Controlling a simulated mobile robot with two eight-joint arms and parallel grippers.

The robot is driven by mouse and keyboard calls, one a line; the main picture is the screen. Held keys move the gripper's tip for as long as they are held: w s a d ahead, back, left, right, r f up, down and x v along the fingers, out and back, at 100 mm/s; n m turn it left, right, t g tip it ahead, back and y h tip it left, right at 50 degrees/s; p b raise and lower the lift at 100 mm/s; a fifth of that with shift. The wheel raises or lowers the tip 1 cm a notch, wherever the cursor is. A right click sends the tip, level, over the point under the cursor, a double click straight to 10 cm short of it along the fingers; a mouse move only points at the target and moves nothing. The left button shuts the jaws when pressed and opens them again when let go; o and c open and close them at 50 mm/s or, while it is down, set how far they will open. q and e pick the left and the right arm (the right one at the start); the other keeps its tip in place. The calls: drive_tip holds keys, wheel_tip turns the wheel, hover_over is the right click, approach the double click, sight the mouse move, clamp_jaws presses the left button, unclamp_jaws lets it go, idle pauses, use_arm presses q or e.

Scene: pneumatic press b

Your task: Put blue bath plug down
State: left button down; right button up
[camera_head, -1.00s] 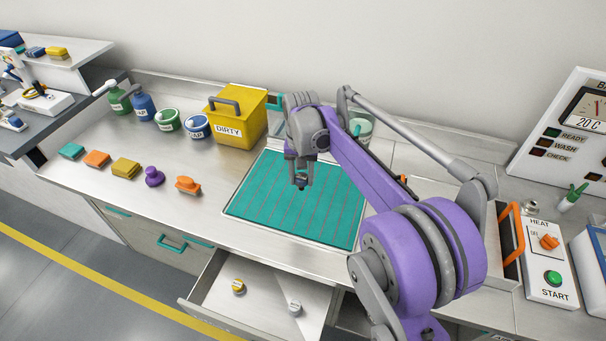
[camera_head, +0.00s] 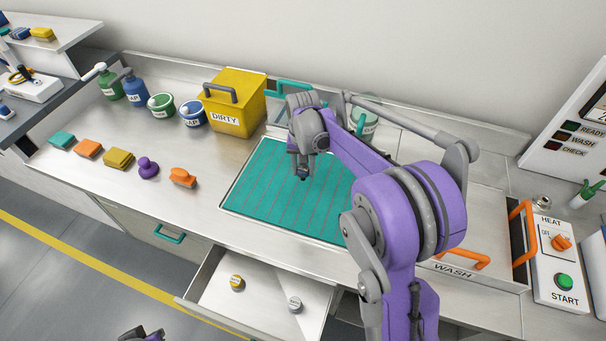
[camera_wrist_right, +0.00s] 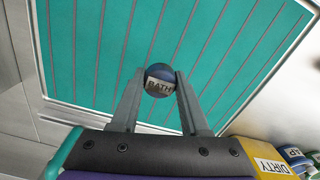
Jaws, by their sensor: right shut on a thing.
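The blue bath plug (camera_wrist_right: 160,80) shows in the right wrist view as a small round piece with a grey label reading BATH. My right gripper (camera_head: 303,174) is shut on it, with a finger on each side. In the head view the gripper points down over the teal ribbed mat (camera_head: 268,205), and I cannot make out the plug clearly there. The mat also fills most of the right wrist view (camera_wrist_right: 100,50). I cannot tell how far the plug is above the mat.
A yellow DIRTY box (camera_head: 238,105) stands behind the mat's left corner. An orange plug (camera_head: 183,177) and a purple one (camera_head: 148,168) sit left of the mat. An open drawer (camera_head: 262,280) juts out in front. A HEAT and START panel (camera_head: 558,262) is at right.

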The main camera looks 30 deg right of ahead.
sight(303, 175)
drive_tip(key=shift+f, duration=1.5)
drive_tip(key=o, duration=1)
wheel_tip(303, 175, up, 12)
drive_tip(key=shift+f+p, duration=0.15)
drive_tip(key=shift+p, duration=0.2)
drive_tip(key=shift+s+a+r, duration=0.1)
drive_tip(key=shift+r, duration=0.15)
drive_tip(key=s+a+f+n+t, duration=0.1)
drive_tip(key=s+a+f+n, duration=0.1)
drive_tip(key=s+a, duration=0.2)
drive_tip(key=s+a+f+n+t, duration=0.2)
drive_tip(key=s+a, duration=0.2)
drive_tip(key=s, duration=0.7)
drive_tip(key=s+a+f+n+t, duration=0.2)
drive_tip(key=s+a+n, duration=0.1)
drive_tip(key=s, duration=0.5)
drive_tip(key=shift+s+a+f, duration=0.2)
drive_tip(key=shift+a, duration=0.25)
